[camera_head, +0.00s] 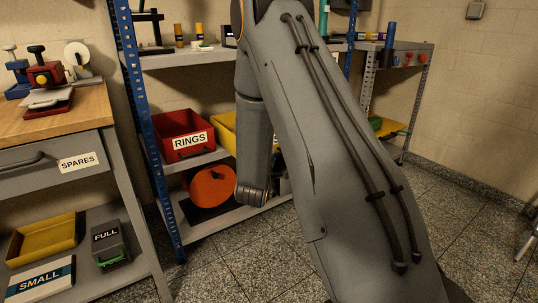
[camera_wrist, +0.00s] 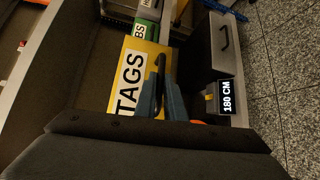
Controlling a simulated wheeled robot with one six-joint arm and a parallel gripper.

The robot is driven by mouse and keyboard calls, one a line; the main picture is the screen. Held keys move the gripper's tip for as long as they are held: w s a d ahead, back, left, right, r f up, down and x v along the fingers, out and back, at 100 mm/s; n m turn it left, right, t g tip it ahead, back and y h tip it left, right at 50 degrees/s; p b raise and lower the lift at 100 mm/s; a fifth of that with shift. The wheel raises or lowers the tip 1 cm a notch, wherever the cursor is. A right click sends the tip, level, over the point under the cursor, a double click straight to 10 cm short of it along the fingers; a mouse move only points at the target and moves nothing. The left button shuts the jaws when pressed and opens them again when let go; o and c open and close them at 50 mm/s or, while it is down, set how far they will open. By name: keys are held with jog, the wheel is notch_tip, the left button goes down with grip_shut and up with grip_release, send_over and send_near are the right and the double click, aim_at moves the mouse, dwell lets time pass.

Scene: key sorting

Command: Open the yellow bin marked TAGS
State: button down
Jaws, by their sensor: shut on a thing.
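The yellow bin (camera_wrist: 134,50) marked TAGS fills the middle of the wrist view, its white label turned sideways. My gripper (camera_wrist: 160,76) is at the bin's front, right of the label, with its two blue-grey fingers shut on a dark handle (camera_wrist: 159,61). The fingers hide part of the handle and the bin's front. In the head view a yellow bin (camera_head: 223,131) shows beside the red RINGS bin, partly behind my arm; its label is hidden. My gripper is hidden in the head view.
A green bin (camera_wrist: 145,29) stands beside the TAGS bin. The red RINGS bin (camera_head: 184,134) shares the shelf with the yellow one. A blue post (camera_head: 142,130) stands at the shelf's left. A box marked 180 CM (camera_wrist: 227,97) is right of my fingers. Speckled floor (camera_wrist: 275,60) lies clear.

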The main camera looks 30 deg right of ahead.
jog(key=c, duration=1.8)
grip_release()
jog(key=shift+c, duration=0.2)
jog(key=p+v, duration=0.2)
jog(key=v, duration=0.5)
jog(key=shift+s+a, duration=0.25)
jog(key=shift+s, duration=0.05)
